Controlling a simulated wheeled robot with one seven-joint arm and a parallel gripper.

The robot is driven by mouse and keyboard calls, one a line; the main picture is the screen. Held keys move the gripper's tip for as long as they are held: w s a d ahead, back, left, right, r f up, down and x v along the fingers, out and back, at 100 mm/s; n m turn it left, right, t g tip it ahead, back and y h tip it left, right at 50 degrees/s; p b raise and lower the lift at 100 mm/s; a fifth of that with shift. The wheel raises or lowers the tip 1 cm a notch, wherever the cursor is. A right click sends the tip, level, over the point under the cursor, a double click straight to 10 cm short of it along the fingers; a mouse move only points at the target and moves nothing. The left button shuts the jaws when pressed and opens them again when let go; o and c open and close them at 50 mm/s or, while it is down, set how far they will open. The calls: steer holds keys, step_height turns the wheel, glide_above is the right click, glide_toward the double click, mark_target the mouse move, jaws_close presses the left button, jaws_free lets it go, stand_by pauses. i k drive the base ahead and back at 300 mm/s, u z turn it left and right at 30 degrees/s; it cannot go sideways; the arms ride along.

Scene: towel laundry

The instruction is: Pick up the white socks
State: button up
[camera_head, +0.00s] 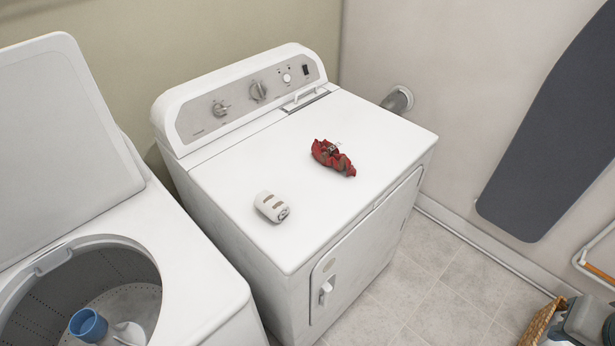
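A small white rolled bundle with tan patches (271,206), which looks like the white socks, lies on the front left part of the white dryer top (340,205). A dark end shows on its right side. Nothing touches it.
A crumpled red cloth (333,158) lies on the dryer top, behind and right of the white bundle. An open washer (195,290) with a blue cup (88,325) inside stands at left. A dark ironing board (550,130) is at right. A wicker basket (541,322) is at lower right.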

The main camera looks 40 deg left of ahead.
mark_target(272, 206)
steer(key=i, duration=0.35)
steer(key=u, duration=2.8)
steer(key=i, duration=0.5)
steer(key=u, duration=0.05)
